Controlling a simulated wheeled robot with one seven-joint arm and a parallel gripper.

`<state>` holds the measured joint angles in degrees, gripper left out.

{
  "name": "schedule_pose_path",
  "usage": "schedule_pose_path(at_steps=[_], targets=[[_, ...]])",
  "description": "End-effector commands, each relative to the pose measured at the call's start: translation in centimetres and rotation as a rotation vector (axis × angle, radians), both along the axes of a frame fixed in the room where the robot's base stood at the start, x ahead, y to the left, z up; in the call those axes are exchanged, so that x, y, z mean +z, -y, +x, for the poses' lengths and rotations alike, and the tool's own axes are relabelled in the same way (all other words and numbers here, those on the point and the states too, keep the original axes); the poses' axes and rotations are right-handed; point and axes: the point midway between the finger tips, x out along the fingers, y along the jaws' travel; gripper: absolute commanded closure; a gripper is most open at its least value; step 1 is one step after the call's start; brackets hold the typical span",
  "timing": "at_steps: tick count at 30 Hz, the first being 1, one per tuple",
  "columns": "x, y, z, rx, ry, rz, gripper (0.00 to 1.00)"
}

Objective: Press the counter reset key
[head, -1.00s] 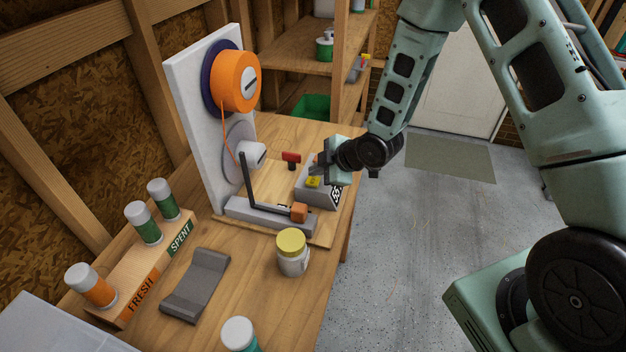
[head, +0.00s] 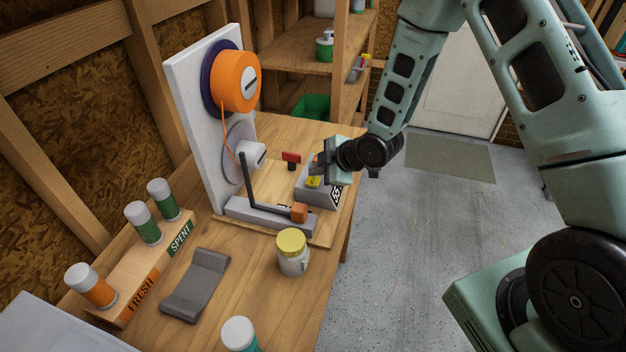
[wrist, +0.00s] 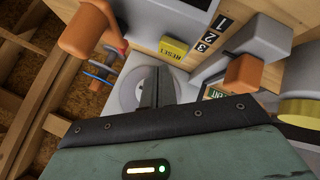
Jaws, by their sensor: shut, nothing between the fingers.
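The yellow key marked RESET (wrist: 173,50) sits on a grey box. In the head view the yellow key (head: 313,182) is on top of the grey counter box (head: 315,196), near the right edge of the bench. My gripper (head: 318,168) is just above and behind the key, close to the box. In the wrist view my gripper (wrist: 155,88) is shut, with nothing between its fingers. There the key shows beyond and to the right of the fingertips, in clear view. I cannot tell the exact gap between fingertips and key.
A black lever with an orange block (head: 299,212) stands in front of the box. A red-topped peg (head: 291,158) is left of my gripper. An orange spool (head: 238,80) hangs on a white panel.

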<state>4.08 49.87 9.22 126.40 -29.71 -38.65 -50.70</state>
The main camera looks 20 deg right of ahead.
Motion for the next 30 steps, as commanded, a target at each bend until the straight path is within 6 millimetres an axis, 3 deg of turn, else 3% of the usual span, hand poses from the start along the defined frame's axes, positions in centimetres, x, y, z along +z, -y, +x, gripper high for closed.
schedule_pose_path(at_steps=[30], targets=[[-1.0,0.0,0.0,0.0,0.0,0.0,1.0]])
